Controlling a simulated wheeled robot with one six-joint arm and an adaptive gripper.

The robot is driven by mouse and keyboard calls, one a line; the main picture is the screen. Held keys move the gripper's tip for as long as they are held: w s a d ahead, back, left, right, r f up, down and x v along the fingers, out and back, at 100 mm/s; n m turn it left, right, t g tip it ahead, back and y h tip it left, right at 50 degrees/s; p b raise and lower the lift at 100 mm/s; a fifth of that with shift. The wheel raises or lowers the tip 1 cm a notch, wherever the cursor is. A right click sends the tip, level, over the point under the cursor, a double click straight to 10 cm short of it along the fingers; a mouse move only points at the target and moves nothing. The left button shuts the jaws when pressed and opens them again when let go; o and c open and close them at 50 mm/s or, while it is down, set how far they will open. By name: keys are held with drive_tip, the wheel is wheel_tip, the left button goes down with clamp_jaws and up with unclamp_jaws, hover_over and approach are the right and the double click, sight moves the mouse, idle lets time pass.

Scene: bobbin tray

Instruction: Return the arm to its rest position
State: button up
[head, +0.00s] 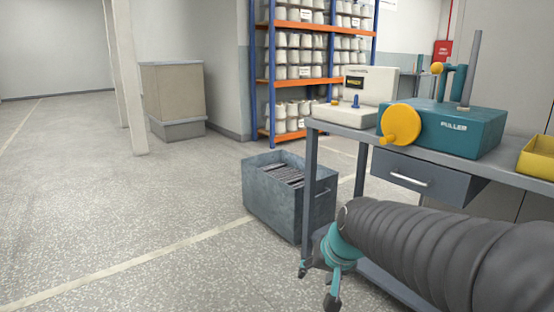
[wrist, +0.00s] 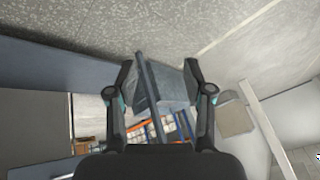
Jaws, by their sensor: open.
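My arm, in a dark ribbed sleeve, reaches in from the lower right of the head view and ends in my gripper (head: 318,284). The gripper hangs low beside the left end of the workbench (head: 345,131), in front of a grey-blue bin (head: 268,205). In the wrist view my gripper (wrist: 158,78) has its two dark fingers spread apart. A bench leg and part of the bin show between and beyond the fingers. No held object is seen between them. I cannot tell from the views how close the fingers are to the bench leg.
On the bench stand a teal machine (head: 465,130) with a yellow knob, a cream machine (head: 371,86) and a yellow tray (head: 538,158). A shelf rack (head: 271,75) with several cones stands behind. A beige cabinet (head: 172,90) is at the back left. The floor at left is clear.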

drive_tip(key=s+d+r+h+p, duration=0.1)
drive_tip(key=s+d+r, duration=0.1)
drive_tip(key=s, duration=0.7)
drive_tip(key=s+d+r+n+h+p, duration=0.1)
drive_tip(key=s+d+r+p, duration=0.1)
drive_tip(key=s+d, duration=0.3)
drive_tip(key=s, duration=0.4)
drive_tip(key=shift+r+p, duration=0.2)
drive_tip(key=shift+p, duration=0.1)
drive_tip(key=shift+s, duration=0.1)
